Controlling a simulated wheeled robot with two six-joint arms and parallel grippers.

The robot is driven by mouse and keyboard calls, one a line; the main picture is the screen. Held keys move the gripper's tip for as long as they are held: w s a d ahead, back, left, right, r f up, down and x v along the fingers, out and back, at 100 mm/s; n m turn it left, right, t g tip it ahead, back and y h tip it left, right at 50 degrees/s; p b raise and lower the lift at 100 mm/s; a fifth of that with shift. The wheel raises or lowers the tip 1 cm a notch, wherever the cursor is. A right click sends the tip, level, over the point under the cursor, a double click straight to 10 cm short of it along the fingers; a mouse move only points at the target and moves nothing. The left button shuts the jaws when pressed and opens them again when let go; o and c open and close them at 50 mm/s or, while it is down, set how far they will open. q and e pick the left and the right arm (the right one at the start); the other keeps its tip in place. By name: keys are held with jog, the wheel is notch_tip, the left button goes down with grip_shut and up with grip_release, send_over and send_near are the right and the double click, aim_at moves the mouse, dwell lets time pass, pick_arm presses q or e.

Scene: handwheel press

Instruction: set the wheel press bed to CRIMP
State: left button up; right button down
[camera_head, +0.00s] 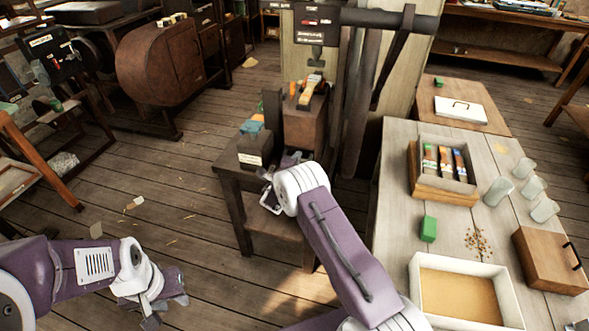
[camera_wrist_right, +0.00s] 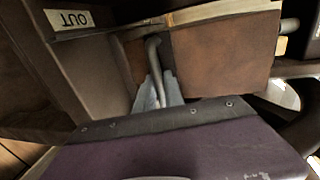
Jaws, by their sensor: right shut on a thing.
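The press (camera_head: 305,122) stands on a small dark wooden stand beyond my right arm, with a signboard (camera_head: 316,22) behind it whose text is too small to read. My right gripper (camera_wrist_right: 157,92) is shut on a curved grey handle (camera_wrist_right: 153,55) at the front of a brown block (camera_wrist_right: 222,55). In the head view my right wrist hides most of this grip. I cannot read a CRIMP mark or the bed's setting. My left gripper (camera_head: 168,296) is low at the bottom left, apart from everything, and looks open and empty.
A dark bin with an OUT label (camera_wrist_right: 70,18) is beside the held handle. The light table (camera_head: 395,150) at the right carries an open box (camera_head: 443,165), a green block (camera_head: 428,229), several cups and a white tray (camera_head: 418,290). The floor at the left is mostly clear.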

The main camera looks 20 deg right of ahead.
jog(key=shift+x, duration=0.8)
pick_arm(q)
jog(key=shift+w+d+f, duration=0.1)
jog(key=shift+w+f, duration=0.05)
jog(key=shift+f, duration=0.2)
pick_arm(e)
jog(key=shift+r, duration=0.3)
jog(key=shift+r, duration=0.1)
jog(key=c, duration=1.5)
grip_release()
jog(key=shift+w+d, duration=0.1)
jog(key=shift+w, duration=0.05)
jog(key=shift+o, duration=0.2)
jog(key=shift+w+f, duration=0.1)
jog(key=shift+f, duration=0.15)
jog(key=shift+s+r, duration=0.1)
jog(key=shift+s, duration=0.15)
pick_arm(q)
jog(key=shift+w+d+r, duration=0.1)
jog(key=shift+r, duration=0.2)
pick_arm(e)
jog(key=v, duration=0.8)
jog(key=shift+s+a, duration=0.2)
jog(key=shift+a, duration=0.05)
